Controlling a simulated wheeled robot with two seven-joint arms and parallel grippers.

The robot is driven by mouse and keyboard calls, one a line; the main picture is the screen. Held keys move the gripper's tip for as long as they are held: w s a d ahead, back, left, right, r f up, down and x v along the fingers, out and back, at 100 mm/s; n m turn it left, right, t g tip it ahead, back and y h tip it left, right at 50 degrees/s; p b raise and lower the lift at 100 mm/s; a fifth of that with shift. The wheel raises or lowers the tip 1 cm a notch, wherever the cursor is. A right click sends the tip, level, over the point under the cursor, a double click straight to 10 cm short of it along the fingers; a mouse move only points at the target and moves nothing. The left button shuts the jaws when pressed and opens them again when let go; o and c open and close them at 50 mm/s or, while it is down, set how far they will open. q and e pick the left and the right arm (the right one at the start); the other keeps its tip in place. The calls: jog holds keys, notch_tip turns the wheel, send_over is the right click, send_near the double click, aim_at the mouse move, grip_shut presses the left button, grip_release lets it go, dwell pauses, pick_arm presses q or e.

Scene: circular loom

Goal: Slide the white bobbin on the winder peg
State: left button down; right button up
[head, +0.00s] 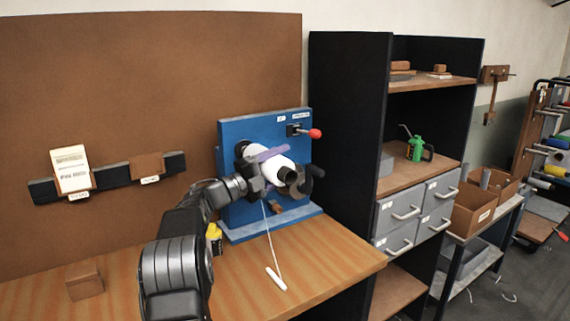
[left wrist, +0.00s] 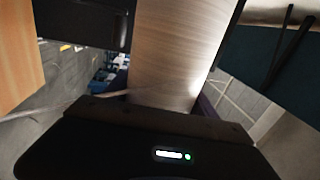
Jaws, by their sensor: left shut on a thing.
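The white bobbin (head: 276,168) is at the front of the blue winder (head: 237,135), with dark parts around both its ends. My left gripper (head: 266,163) reaches in from the left and is shut on the bobbin; a purple strip lies across the bobbin's top. The peg is hidden behind the bobbin and gripper, so I cannot tell whether the bobbin is around it or in front of it. In the left wrist view a pale surface fills the middle beyond the dark gripper housing, and I cannot make out the bobbin. My right gripper is not in view.
A red-knobbed lever (head: 314,133) sticks out at the winder's upper right. A white cord hangs down to a small white handle (head: 276,278) on the wooden bench (head: 330,262). A brown block (head: 84,281) lies at left. A black shelf unit (head: 345,130) stands close on the right.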

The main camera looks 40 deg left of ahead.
pick_arm(q)
jog(key=shift+a, duration=0.25)
jog(key=shift+w+a+r+p, duration=0.15)
jog(key=shift+a+p, duration=0.1)
jog(key=shift+p, duration=0.1)
jog(key=shift+a, duration=0.1)
jog(key=shift+c, duration=1.3)
grip_release()
jog(key=shift+o, duration=0.5)
jog(key=shift+f, duration=0.25)
